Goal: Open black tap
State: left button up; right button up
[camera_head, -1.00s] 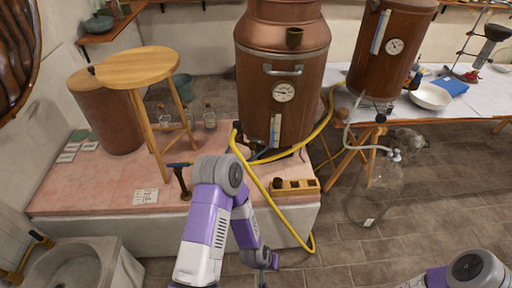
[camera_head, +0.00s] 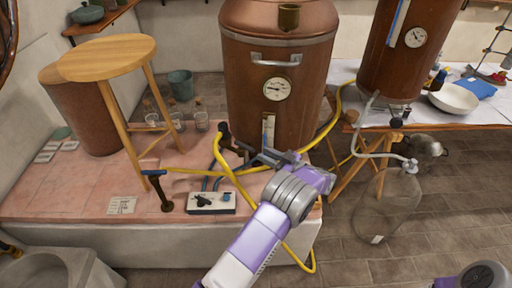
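A small white panel (camera_head: 217,209) lies at the front of the pink tiled platform. It carries a small black tap handle (camera_head: 202,200) on its left and a blue one on its right. A black knob (camera_head: 223,130) also shows beside the copper vessel, above the yellow hose. My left gripper (camera_head: 258,157) is in front of the vessel's base, above and right of the panel and apart from it. Its dark fingers look spread, with nothing visible between them. Part of my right arm shows at the bottom right; its gripper is out of view.
The copper vessel (camera_head: 277,60) stands behind my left gripper. A yellow hose (camera_head: 233,175) loops close by. A dark stand with a blue lever (camera_head: 160,190) and a wooden stool (camera_head: 108,57) are left. A glass carboy (camera_head: 384,210) stands on the floor at right.

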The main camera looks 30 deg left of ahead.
aim_at(251, 148)
pick_arm(q)
jog(key=a, duration=0.2)
jog(key=a+b, duration=0.1)
jog(key=a, duration=0.3)
jog(key=shift+s+a+r, duration=0.15)
jog(key=shift+s+a, duration=0.1)
grip_shut()
